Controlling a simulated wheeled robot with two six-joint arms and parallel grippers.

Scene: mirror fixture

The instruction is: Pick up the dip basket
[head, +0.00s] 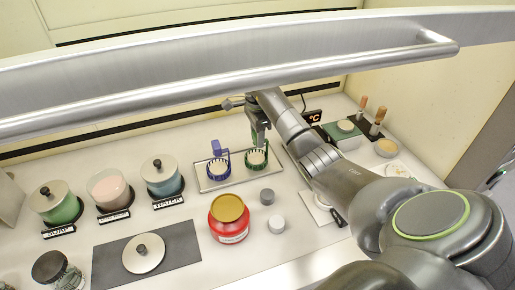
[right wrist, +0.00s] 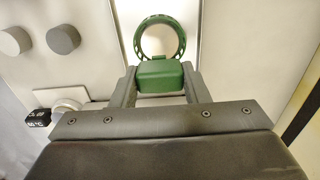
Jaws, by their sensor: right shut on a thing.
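The green dip basket (head: 257,160) is a small ringed basket with pale contents. It appears to be at the right end of the metal tray (head: 212,185); whether it touches the tray is unclear. My right gripper (head: 259,135) is above it, shut on its green handle. In the right wrist view the handle block sits between the fingers (right wrist: 160,88), with the basket's open ring (right wrist: 181,38) beyond. A blue dip basket (head: 219,168) with an upright handle stands at the tray's left, apart from my gripper. My left gripper is not in view.
A red jar (head: 229,228) and two small round pieces, grey (head: 267,196) and white (head: 277,224), stand in front of the tray. Labelled pots, including the blue one (head: 162,180), line the left. A large metal handle bar (head: 220,75) crosses the upper view.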

